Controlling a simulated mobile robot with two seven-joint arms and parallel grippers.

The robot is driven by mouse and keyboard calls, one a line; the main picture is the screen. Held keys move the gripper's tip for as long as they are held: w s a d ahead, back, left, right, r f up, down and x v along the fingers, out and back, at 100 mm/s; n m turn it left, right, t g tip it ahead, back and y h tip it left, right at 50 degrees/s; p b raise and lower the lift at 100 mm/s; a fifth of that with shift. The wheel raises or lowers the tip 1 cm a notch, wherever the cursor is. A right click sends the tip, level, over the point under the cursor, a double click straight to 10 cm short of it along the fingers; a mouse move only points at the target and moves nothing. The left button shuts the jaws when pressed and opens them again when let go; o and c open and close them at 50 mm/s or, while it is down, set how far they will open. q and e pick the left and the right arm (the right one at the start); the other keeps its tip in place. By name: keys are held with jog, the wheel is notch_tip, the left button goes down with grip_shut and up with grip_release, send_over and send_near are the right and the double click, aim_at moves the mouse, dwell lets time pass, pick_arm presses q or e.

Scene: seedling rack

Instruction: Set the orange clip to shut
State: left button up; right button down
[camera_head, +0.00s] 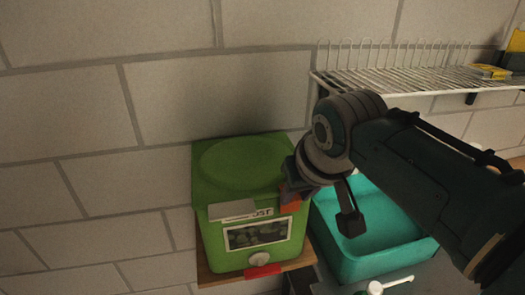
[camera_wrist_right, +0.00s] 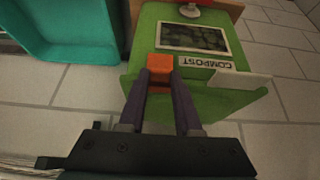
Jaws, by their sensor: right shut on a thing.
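The orange clip (camera_head: 290,208) sits at the upper right front edge of a green compost box (camera_head: 205,240). In the right wrist view the orange clip (camera_wrist_right: 160,62) lies at the fingertips, on the box's rim. My right gripper (camera_head: 292,193) reaches it from the right, and its two dark fingers (camera_wrist_right: 160,82) are shut on the clip. The fingers hide part of the clip, so I cannot tell whether it is fully down. My left gripper is not in view.
A pale flap (camera_head: 232,210) sticks out from the box's front left. Below the box's window are a white knob (camera_head: 260,259) and a red piece (camera_head: 262,271). A teal basin (camera_head: 350,262) stands close on the right. A wire rack (camera_head: 400,78) hangs on the brick wall.

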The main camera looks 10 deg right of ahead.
jog(key=shift+f, duration=0.1)
jog(key=c, duration=0.6)
grip_release()
jog(key=p+v, duration=0.1)
jog(key=v, duration=0.9)
